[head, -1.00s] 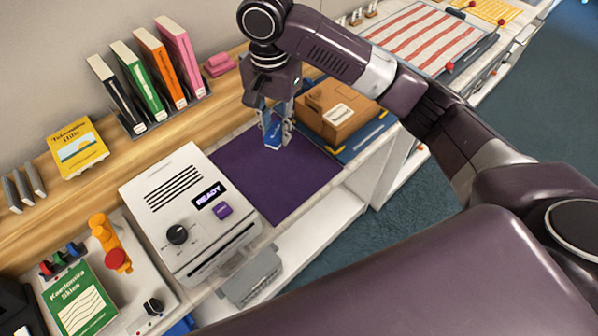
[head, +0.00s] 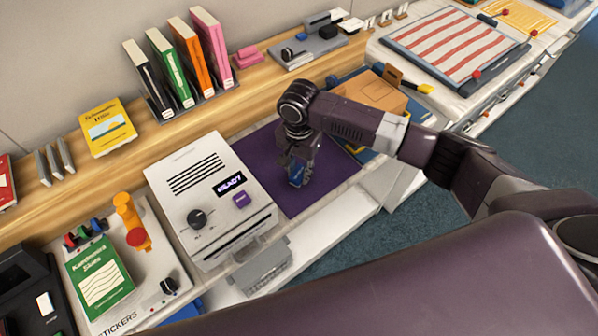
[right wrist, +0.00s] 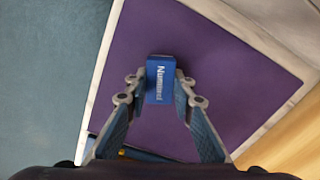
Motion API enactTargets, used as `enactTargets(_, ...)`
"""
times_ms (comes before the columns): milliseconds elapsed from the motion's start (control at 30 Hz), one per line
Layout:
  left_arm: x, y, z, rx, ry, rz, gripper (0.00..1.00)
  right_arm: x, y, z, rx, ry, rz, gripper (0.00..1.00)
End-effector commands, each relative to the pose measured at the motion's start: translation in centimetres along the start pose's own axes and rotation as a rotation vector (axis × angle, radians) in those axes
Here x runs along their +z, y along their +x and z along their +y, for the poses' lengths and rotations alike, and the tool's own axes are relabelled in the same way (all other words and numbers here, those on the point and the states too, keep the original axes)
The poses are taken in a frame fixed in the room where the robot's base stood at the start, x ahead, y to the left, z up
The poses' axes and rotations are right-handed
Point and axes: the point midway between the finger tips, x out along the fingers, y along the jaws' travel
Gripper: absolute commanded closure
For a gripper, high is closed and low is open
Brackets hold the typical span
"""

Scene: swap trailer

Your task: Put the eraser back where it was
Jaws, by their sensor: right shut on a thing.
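The eraser is a small blue block (right wrist: 160,82) with white lettering, seen in the right wrist view between my fingertips. It also shows in the head view (head: 296,174), low over the purple mat (head: 262,145). My right gripper (head: 298,165) is shut on it, with one finger on each side. I cannot tell whether the eraser touches the mat. The rest of the mat is bare. My left gripper is not in view.
A white machine with a lit display (head: 205,180) stands left of the mat. A cardboard box (head: 370,95) stands right of it, behind my arm. Books in a rack (head: 195,105) and a pink block (head: 247,56) sit on the wooden shelf behind.

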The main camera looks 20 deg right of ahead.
Motion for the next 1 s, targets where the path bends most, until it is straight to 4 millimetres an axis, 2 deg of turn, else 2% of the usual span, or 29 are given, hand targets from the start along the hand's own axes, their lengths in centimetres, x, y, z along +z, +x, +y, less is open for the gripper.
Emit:
enactTargets(133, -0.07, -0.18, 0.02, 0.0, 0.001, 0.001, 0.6, -0.04, 1.13, -0.03, -0.001, -0.001, 0.001, 1.0)
enactTargets(467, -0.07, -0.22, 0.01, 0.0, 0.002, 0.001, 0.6, -0.03, 1.39, -0.04, -0.002, 0.0, 0.0, 1.0)
enactTargets(500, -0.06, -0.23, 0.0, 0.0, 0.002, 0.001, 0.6, -0.05, 1.47, -0.04, -0.002, 0.0, 0.001, 0.76)
enactTargets(633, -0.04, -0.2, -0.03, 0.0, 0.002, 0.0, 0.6, -0.06, 1.44, -0.04, -0.002, 0.0, 0.001, 0.62)
enactTargets(1000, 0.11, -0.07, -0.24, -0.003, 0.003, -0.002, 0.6, -0.08, 1.03, -0.06, -0.003, -0.001, 0.002, 0.6)
